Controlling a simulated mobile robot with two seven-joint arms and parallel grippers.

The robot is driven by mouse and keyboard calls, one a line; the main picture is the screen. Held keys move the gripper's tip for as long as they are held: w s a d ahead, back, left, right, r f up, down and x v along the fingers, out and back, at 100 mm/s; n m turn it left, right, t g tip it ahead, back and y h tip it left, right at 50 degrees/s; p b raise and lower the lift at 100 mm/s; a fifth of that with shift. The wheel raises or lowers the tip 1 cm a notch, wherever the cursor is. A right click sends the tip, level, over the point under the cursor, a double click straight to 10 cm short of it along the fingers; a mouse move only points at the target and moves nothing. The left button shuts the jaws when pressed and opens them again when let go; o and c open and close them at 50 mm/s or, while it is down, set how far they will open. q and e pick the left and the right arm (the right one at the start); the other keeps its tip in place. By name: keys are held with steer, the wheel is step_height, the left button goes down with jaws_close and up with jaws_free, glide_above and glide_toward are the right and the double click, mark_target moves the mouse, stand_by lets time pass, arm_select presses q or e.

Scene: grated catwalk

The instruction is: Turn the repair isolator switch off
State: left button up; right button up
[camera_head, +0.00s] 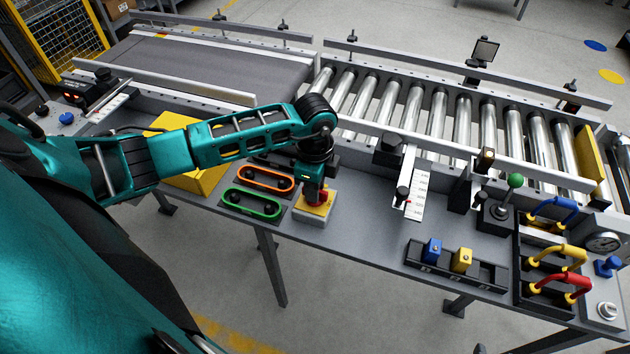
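The repair isolator switch (311,209) looks like a small yellow-topped box on a pale base, with a red handle on it. It sits at the front of the grey bench, just right of the orange and green loops. My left gripper (318,190) points down from above, right at the red handle. It covers most of the handle, so the handle's angle is hidden. I cannot tell whether the fingers are closed on it or only around it. My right gripper is not in view.
Green (252,204) and orange (266,179) loops lie left of the switch. A yellow box (190,165) stands behind my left arm. A measuring scale (416,196), a green-knobbed lever (515,181) and a blue and yellow block holder (480,274) are to the right. The roller conveyor (438,108) runs behind.

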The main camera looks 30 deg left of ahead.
arm_select(q)
steer(key=shift+o, duration=1.1)
step_height(320, 180, up, 13)
steer(key=shift+p, duration=0.4)
steer(key=shift+f, duration=0.1)
